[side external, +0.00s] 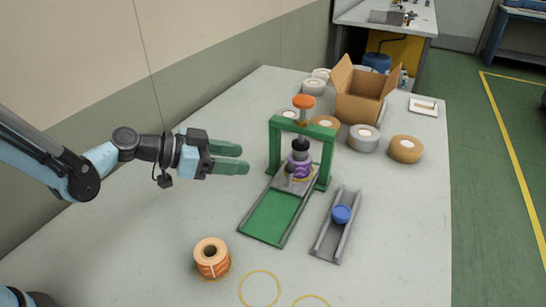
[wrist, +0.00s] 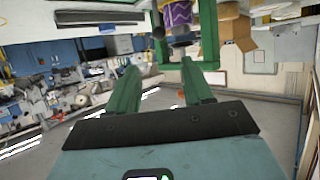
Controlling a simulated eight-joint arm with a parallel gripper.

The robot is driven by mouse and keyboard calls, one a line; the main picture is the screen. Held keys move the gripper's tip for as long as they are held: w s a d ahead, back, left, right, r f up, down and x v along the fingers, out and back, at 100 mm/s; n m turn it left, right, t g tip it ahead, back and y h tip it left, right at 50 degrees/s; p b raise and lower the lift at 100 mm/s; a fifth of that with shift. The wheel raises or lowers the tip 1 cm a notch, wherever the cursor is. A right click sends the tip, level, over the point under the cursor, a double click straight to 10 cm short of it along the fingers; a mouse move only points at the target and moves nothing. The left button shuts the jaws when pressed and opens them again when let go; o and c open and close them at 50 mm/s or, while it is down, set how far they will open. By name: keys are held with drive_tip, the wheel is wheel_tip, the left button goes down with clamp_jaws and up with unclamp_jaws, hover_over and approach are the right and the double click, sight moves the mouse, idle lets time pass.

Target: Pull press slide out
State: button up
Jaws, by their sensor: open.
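The green press frame (side external: 274,148) stands near the middle of the table, with an orange knob (side external: 303,102) on top and a black plunger (side external: 300,145) below. Under it a grey slide plate (side external: 290,187) sits at the far end of a green-floored track (side external: 270,217). A purple patterned piece (side external: 299,165) stands on the plate beneath the plunger. It also shows at the top of the wrist view (wrist: 178,13). My gripper (side external: 245,159) is open and empty, left of the press and above the table, apart from it. Its green fingers (wrist: 158,77) are spread in the wrist view.
A grey rail (side external: 325,245) with a blue round part (side external: 341,214) lies right of the press. An orange roll (side external: 212,258) stands at the front. Several tape rolls (side external: 405,149) and an open cardboard box (side external: 358,105) stand behind. Table left of the track is clear.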

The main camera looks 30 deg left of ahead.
sight(289, 165)
drive_tip(key=x, duration=1.2)
drive_tip(key=shift+w+d, duration=0.1)
clamp_jaws()
